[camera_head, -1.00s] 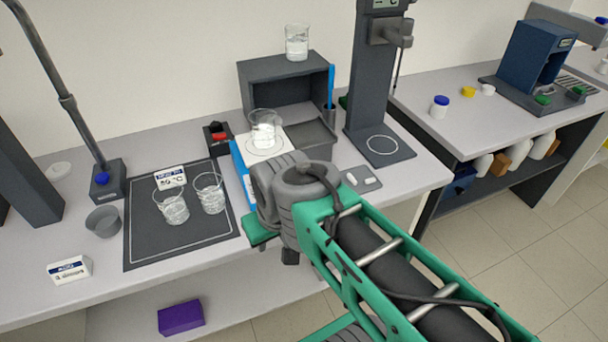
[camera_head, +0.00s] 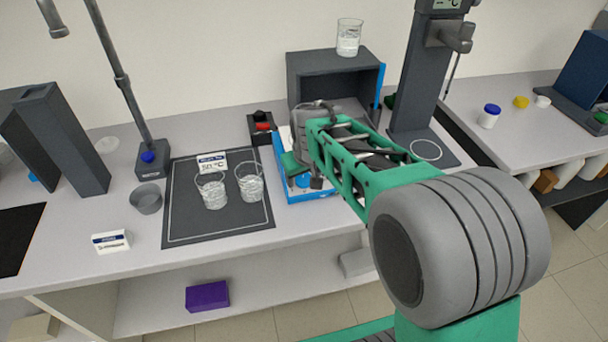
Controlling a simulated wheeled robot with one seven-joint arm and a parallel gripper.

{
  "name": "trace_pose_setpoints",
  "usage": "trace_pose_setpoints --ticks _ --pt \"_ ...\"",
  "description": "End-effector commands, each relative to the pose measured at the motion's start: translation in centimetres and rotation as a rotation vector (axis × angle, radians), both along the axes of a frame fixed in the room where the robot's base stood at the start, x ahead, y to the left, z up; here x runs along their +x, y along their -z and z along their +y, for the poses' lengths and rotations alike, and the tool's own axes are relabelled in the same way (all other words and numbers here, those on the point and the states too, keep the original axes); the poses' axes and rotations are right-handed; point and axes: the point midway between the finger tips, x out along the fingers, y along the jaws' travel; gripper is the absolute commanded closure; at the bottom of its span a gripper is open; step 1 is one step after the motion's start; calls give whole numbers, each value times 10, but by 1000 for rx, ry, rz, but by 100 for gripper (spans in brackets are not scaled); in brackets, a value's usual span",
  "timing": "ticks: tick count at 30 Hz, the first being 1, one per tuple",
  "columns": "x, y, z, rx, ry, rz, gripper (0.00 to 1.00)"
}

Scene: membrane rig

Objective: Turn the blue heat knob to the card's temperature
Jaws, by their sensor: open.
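The hotplate (camera_head: 281,160) has a blue body and a white top, and my arm covers much of it. Its blue heat knob (camera_head: 302,181) shows low on the front face, partly blocked by my gripper. A white card with a blue header (camera_head: 212,162) stands at the back of the dark mat. It bears a °C figure that looks like 50, but the digits are blurred. My gripper (camera_head: 309,179) is open, close in front of and above the knob. Its fingertips are partly hidden, and I cannot tell whether they touch the knob.
Two beakers (camera_head: 213,190) stand on the dark mat (camera_head: 190,228), left of the hotplate. A grey cup (camera_head: 146,199) and another card (camera_head: 111,242) are farther left. A dark box (camera_head: 305,72) with a beaker (camera_head: 348,37) on top stands behind. A tall instrument (camera_head: 412,75) stands right.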

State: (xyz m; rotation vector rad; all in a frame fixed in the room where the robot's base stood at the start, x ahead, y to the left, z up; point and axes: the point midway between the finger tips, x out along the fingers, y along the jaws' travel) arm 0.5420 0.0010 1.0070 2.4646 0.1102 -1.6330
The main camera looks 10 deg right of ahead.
Motion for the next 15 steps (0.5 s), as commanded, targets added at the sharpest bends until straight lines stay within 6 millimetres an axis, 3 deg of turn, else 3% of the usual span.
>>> trace_pose_setpoints --ticks 4,11,15 --pt "6 14 -1 0 1 1 37" --pt "7 17 -1 1 1 -1 37" --pt "7 17 -1 1 1 -1 46"
